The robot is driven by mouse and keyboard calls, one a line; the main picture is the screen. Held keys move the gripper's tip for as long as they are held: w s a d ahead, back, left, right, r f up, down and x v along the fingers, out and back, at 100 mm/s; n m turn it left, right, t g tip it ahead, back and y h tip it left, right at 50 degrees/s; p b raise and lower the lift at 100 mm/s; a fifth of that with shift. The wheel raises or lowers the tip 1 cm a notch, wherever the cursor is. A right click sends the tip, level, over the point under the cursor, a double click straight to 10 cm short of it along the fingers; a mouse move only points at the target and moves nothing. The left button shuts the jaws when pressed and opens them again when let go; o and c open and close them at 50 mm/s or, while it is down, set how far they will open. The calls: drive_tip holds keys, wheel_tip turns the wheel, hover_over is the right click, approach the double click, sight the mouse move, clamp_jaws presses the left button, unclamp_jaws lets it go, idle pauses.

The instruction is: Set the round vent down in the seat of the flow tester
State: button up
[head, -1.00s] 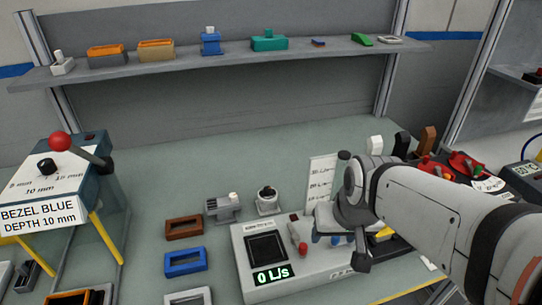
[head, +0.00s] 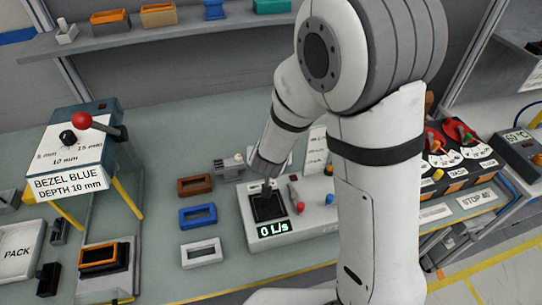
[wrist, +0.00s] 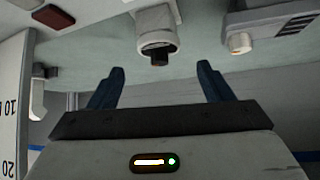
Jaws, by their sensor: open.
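The white flow tester (head: 318,215) stands on the bench in the head view, its display reading 0 L/s. A dark rectangular recess (head: 268,208) is in its top, partly covered by my wrist. The round vent (wrist: 158,32), a white cylinder with a dark inner part, shows at the top of the wrist view. It is hidden behind my arm in the head view. My gripper (wrist: 161,67) is open and empty, its two blue fingers spread, with the vent beyond the gap between them. I see no contact with it.
A grey vent block (head: 229,166) stands behind the tester and shows right in the wrist view. Brown (head: 196,186), blue (head: 198,216) and white (head: 202,252) bezels lie left of the tester. A white card (head: 316,150) stands behind it. My arm blocks much of the right side.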

drive_tip(key=shift+x, duration=0.95)
drive_tip(key=shift+w+x, duration=0.2)
drive_tip(key=shift+x, duration=2.65)
drive_tip(key=shift+r, duration=0.2)
drive_tip(key=c, duration=1.1)
drive_tip(key=shift+r, duration=0.1)
